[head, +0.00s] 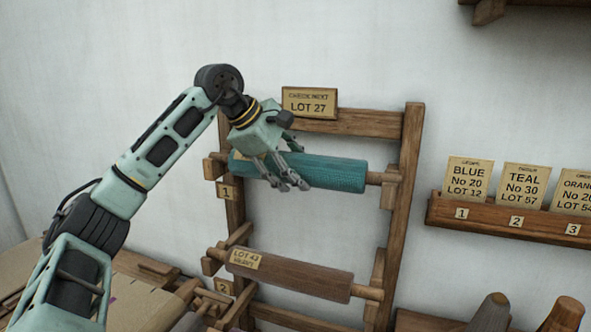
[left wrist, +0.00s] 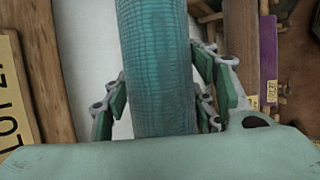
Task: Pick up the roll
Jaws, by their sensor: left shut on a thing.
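A teal roll (head: 325,173) lies across the upper pegs of the wooden rack in the head view, beside the tag marked 1. In the left wrist view the teal roll (left wrist: 157,60) runs up between the finger pads. My left gripper (head: 287,181) is shut on the teal roll near its left-centre part, with fingers around it. The roll's ends still appear at the rack's supports. A second, brown roll (head: 290,275) with a label reading LOT 43 lies on the lower level by tag 2. My right gripper is in neither view.
The wooden rack (head: 408,150) stands against a pale wall, with a LOT 27 sign (head: 310,102) on top. A card ledge (head: 500,222) with BLUE, TEAL and ORANGE cards is on the right. Rounded wooden pieces (head: 565,314) stand at lower right.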

